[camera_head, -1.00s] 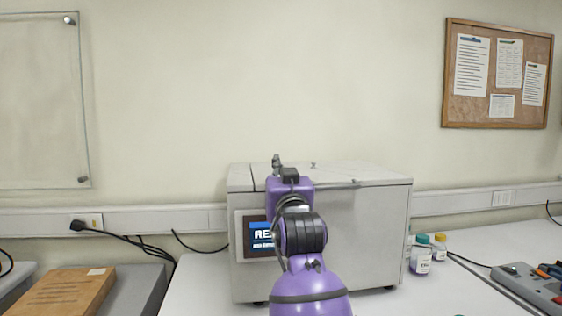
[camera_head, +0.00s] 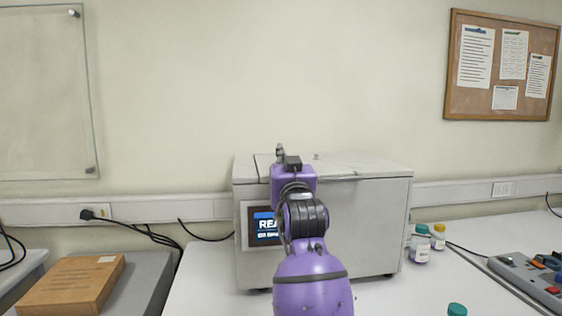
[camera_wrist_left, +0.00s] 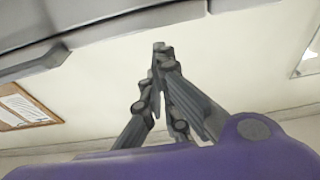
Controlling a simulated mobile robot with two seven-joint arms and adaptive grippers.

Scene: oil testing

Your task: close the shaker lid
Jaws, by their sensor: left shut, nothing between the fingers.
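The shaker is a large white box (camera_head: 370,230) on the bench, with a lit screen on its front left. Its lid (camera_head: 360,165) lies flat along the top in the head view; I cannot tell if it is fully seated. My left gripper (camera_head: 279,153) is at the top left of the shaker, mostly hidden behind my own purple wrist. In the left wrist view its fingers (camera_wrist_left: 160,48) are together and empty, with their tips just below the pale shaker edge (camera_wrist_left: 130,22) in the picture. A grey handle (camera_wrist_left: 35,66) shows at left there. My right gripper is not in view.
Capped bottles (camera_head: 420,245) stand right of the shaker, and another green cap (camera_head: 457,309) shows at the front edge. A grey device (camera_head: 525,278) lies far right. A brown box (camera_head: 70,285) is at left. The bench front right of my arm is mostly clear.

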